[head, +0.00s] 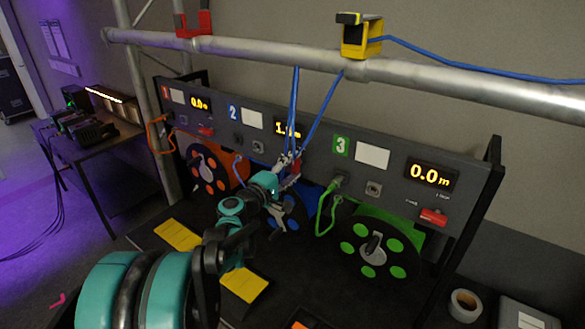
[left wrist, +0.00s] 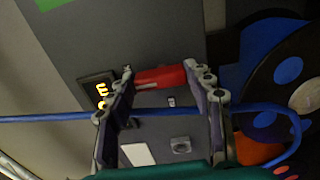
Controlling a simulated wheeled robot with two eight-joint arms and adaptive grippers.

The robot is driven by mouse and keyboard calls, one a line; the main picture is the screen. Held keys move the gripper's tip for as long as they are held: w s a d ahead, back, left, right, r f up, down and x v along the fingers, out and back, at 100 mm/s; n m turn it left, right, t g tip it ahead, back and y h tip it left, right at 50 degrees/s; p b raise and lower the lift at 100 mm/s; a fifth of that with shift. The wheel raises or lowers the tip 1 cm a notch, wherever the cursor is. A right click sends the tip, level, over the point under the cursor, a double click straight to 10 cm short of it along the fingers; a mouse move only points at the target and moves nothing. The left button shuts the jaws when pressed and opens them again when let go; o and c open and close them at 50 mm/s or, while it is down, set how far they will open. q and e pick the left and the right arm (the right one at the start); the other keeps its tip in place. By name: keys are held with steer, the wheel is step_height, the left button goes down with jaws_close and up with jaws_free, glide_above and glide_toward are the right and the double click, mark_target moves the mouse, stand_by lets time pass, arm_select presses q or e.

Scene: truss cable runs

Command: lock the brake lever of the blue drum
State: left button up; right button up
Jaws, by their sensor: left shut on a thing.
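The blue drum (head: 290,214) stands in the middle of the panel, mostly hidden behind my left arm and gripper. Its edge also shows at the right of the left wrist view (left wrist: 288,70). Its red brake lever (left wrist: 160,77) sits on the grey panel and lies between the fingertips of my left gripper (left wrist: 160,70), which is shut on it. In the head view my left gripper (head: 290,165) is up against the panel below the middle display, where little of the red lever shows. I cannot tell whether the lever is in its locked position. My right gripper is not in view.
The orange drum (head: 224,166) is at left and the green drum (head: 352,262) at right, each with its own red lever. Blue cable (head: 318,108) hangs from the pipe (head: 270,54) close by my gripper and crosses the left wrist view. A yellow guide (head: 361,40) sits on the pipe.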

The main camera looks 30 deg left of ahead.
arm_select(q)
steer(key=o, duration=1.1)
steer(key=shift+o, duration=0.2)
steer(key=shift+s, duration=0.1)
steer(key=s, duration=1.2)
steer(key=shift+a, duration=0.45)
steer(key=shift+w, duration=0.1)
steer(key=s+d+f+m+g+h+b, duration=0.35)
steer(key=d+f+m+g+b, duration=0.35)
steer(key=d+f, duration=0.9)
steer(key=s+d+f+m+g+y+b, duration=0.3)
steer(key=s+d+f+m, duration=0.3)
steer(key=s+f+m, duration=0.4)
steer(key=shift+s+f+g+y+b, duration=0.4)
steer(key=shift+s+f+y+b, duration=0.25)
steer(key=shift+s, duration=0.55)
